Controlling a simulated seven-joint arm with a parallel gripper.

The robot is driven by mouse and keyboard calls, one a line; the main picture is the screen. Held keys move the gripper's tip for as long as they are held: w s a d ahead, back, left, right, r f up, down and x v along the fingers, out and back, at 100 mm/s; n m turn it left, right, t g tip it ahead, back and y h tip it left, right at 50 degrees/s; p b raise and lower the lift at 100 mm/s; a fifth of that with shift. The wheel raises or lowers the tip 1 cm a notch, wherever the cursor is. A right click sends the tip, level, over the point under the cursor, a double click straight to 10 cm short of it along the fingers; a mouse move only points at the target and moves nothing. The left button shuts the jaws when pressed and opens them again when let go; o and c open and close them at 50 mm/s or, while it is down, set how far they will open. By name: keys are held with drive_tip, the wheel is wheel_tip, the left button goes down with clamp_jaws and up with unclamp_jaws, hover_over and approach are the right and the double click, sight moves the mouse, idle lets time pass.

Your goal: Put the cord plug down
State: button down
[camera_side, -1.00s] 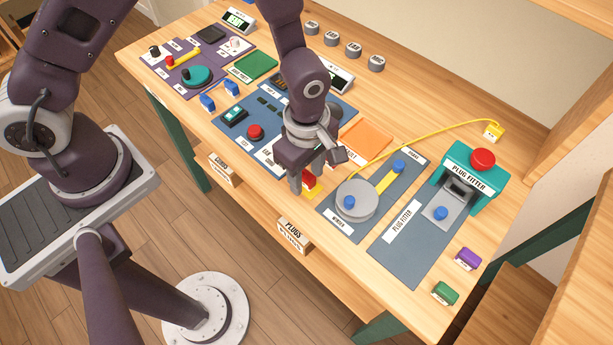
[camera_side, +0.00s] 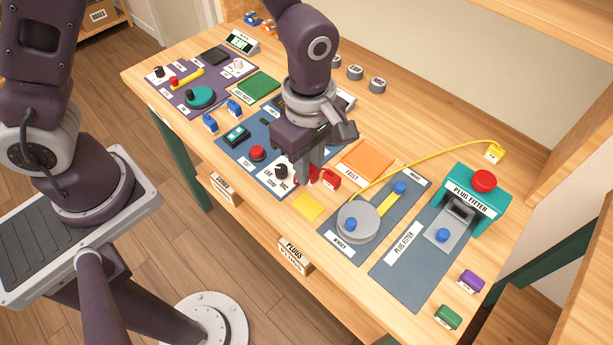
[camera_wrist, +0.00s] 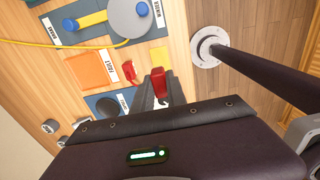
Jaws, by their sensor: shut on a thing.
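My gripper (camera_side: 306,182) is shut on a red block-like piece (camera_wrist: 159,82), which shows clearly between the fingers in the wrist view and is mostly hidden in the side view. I cannot tell how high it is above the bench. A second red piece with a pale label (camera_side: 330,178) sits just right of the fingers; it also shows in the wrist view (camera_wrist: 129,70). A yellow plug (camera_side: 494,152) lies at the far right end of the yellow cord (camera_side: 430,149), away from my gripper. A bare yellow square (camera_side: 307,207) lies in front of the gripper.
The orange FAULT pad (camera_side: 363,163) lies right of the gripper. The winder's grey disc (camera_side: 357,222) and the teal plug fitter (camera_side: 470,190) stand farther right. Purple (camera_side: 468,282) and green (camera_side: 447,317) plugs sit at the right edge. A knob panel (camera_side: 279,172) is left.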

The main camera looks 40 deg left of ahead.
drive_tip(key=w+a+r, duration=0.1)
drive_tip(key=w+a, duration=0.7)
drive_tip(key=a, duration=0.4)
drive_tip(key=w+a+r, duration=0.1)
drive_tip(key=w+a, duration=0.8)
drive_tip(key=a, duration=0.3)
drive_tip(key=f, duration=0.6)
drive_tip(key=a+f, duration=0.1)
drive_tip(key=f, duration=0.3)
drive_tip(key=shift+s, duration=0.15)
drive_tip(key=shift+f, duration=0.4)
